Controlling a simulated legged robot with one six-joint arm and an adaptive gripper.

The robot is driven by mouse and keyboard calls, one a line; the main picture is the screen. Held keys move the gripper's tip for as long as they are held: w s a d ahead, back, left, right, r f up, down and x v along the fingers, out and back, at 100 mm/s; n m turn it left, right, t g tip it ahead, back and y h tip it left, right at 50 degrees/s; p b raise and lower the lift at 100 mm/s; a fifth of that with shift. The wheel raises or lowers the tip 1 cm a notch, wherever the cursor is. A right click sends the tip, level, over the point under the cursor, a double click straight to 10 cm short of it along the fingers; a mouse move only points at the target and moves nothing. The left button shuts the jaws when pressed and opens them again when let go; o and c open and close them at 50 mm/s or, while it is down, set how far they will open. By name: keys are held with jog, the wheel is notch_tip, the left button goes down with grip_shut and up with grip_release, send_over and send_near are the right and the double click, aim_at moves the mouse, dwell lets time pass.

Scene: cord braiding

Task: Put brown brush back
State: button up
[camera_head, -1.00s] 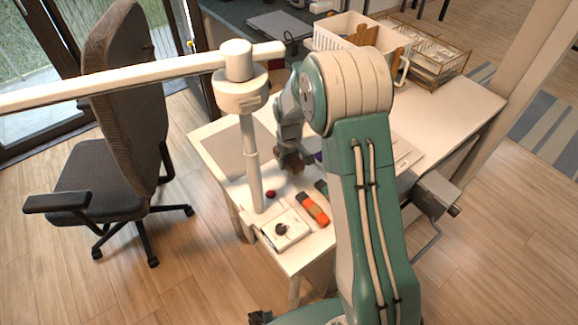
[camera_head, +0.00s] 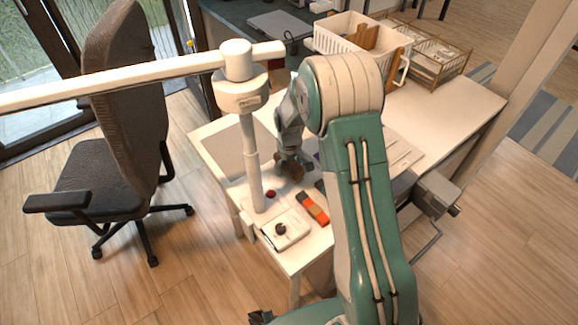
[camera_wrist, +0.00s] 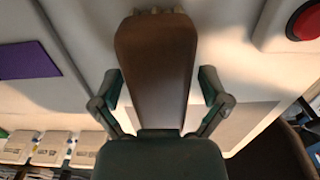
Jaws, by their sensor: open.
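The brown brush (camera_wrist: 155,62) fills the middle of the wrist view, with pale bristle tips at its top end. My gripper (camera_wrist: 162,88) has one finger on each side of it, spread apart. Slim gaps show between the fingers and the brush's sides, and its near end is hidden by the gripper's palm. In the head view my gripper (camera_head: 290,168) is low over the white table, left of the forearm, with brown at its tip. I cannot tell whether the brush rests on the table or where its holder is.
A red button (camera_head: 271,194) and a white post (camera_head: 252,160) stand close by on the table (camera_head: 225,150). A white box with a black knob (camera_head: 286,230) and an orange-black strip (camera_head: 313,208) lie nearer. A purple piece (camera_wrist: 45,60) lies left in the wrist view.

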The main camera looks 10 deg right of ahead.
notch_tip(320, 180, up, 8)
jog(key=shift+f, duration=0.15)
dwell(0.6)
